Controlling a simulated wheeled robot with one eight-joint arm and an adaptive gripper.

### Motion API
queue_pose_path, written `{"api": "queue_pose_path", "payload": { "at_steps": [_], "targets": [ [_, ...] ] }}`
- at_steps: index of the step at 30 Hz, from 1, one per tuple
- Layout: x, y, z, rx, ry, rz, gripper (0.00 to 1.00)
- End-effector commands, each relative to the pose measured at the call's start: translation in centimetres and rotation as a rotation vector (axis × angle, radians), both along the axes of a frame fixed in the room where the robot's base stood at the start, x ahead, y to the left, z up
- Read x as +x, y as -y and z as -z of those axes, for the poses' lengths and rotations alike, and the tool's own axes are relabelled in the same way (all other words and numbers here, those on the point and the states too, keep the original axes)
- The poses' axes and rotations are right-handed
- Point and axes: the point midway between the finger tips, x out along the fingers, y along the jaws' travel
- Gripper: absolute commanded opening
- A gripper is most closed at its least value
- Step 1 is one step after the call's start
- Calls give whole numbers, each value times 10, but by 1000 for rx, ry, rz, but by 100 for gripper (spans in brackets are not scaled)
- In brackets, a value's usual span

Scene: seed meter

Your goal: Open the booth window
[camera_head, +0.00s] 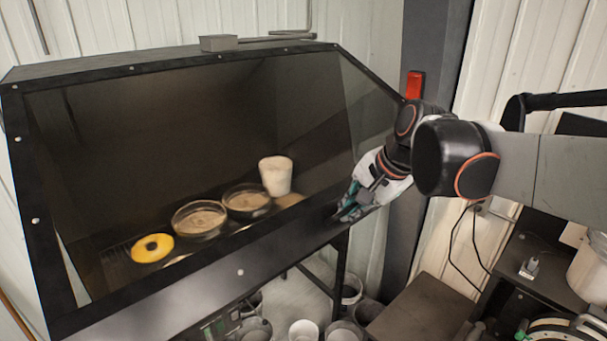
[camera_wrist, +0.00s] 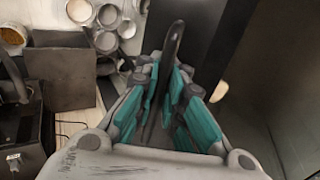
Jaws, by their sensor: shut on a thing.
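The booth window (camera_head: 160,130) is a large, tilted, dark see-through pane in a black riveted frame, and it lies down over the front of the booth. My gripper (camera_head: 346,208) is at the lower right corner of this frame, its teal-padded fingers pointing down and left. In the wrist view, my gripper (camera_wrist: 168,95) has its fingers on both sides of a dark upright bar, seemingly the window's handle (camera_wrist: 174,45), and is shut on it. In the head view my fingers hide most of that handle.
Behind the pane are a yellow ring (camera_head: 152,248), two round dishes (camera_head: 199,218) and a white cup (camera_head: 275,175). A red switch (camera_head: 415,85) sits on the grey post at right. Several pots (camera_head: 304,330) stand below, beside a dark bench (camera_head: 425,312).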

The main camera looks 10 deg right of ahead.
Motion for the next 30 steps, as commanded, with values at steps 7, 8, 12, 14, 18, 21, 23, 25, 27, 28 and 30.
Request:
{"api": "queue_pose_path", "payload": {
  "at_steps": [7,8,12,14,18,21,23,25,27,28,30],
  "targets": [
    [-4,3,-12,-11,-18,1,0],
    [-5,3,-12,-12,-18,1,0],
    [-5,3,-13,-12,-19,1,0],
    [-5,3,-12,-12,-19,1,0],
    [-5,3,-12,-12,-18,0,0],
    [-5,3,-12,-12,-18,0,25],
    [-4,3,-12,-12,-18,0,29],
    [-4,3,-13,-12,-18,0,29],
    [-4,3,-13,-12,-17,0,29],
    [-4,3,-13,-12,-17,0,29],
    [-4,3,-13,-12,-17,0,29]
  ]
}}
